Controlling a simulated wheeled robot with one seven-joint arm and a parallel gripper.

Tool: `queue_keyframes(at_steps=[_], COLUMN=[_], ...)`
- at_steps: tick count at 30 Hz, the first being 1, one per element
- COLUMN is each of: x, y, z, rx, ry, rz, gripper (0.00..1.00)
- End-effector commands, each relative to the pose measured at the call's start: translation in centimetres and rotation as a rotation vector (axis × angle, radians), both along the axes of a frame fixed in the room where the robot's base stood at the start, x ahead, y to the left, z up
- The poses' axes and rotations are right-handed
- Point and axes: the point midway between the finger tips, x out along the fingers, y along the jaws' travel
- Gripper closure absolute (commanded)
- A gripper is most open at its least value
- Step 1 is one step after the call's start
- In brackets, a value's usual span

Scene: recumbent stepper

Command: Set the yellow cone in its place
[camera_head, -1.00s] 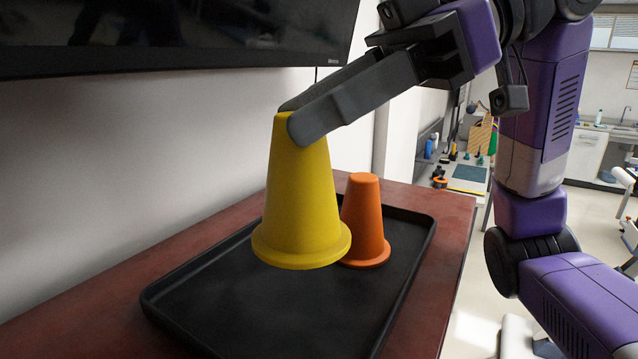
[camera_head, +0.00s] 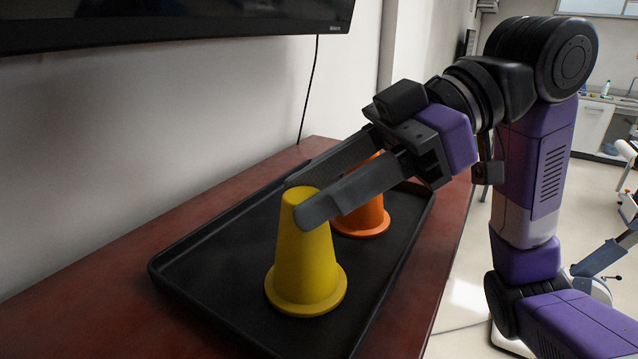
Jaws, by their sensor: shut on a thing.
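The yellow cone (camera_head: 305,265) is upright, low over or on the black tray (camera_head: 205,265); I cannot tell whether its base touches the tray. My gripper (camera_head: 303,200) is shut on the top of the yellow cone, one finger on each side. An orange cone (camera_head: 362,218) stands upright on the tray just behind and to the right of the yellow one. My fingers hide part of the orange cone's upper body.
The tray lies on a reddish-brown table (camera_head: 130,285) against a pale wall. A dark screen (camera_head: 170,22) hangs above on the wall. The tray's left part is bare.

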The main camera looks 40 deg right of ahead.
Motion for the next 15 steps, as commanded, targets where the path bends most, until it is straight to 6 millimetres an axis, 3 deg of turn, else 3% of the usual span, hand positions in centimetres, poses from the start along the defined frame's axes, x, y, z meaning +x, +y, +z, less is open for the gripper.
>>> queue_keyframes(at_steps=[5,6,9,15], x=[0.0,0.0,0.0,0.0], y=[0.0,-0.01,-0.01,-0.01], z=[-0.26,-0.22,-0.17,-0.16], rx=[0.001,0.0,0.0,0.0], ry=[0.0,0.0,0.0,0.0], rz=[0.0,0.0,0.0,0.0], gripper=[1.0,0.58,0.4,0.4])
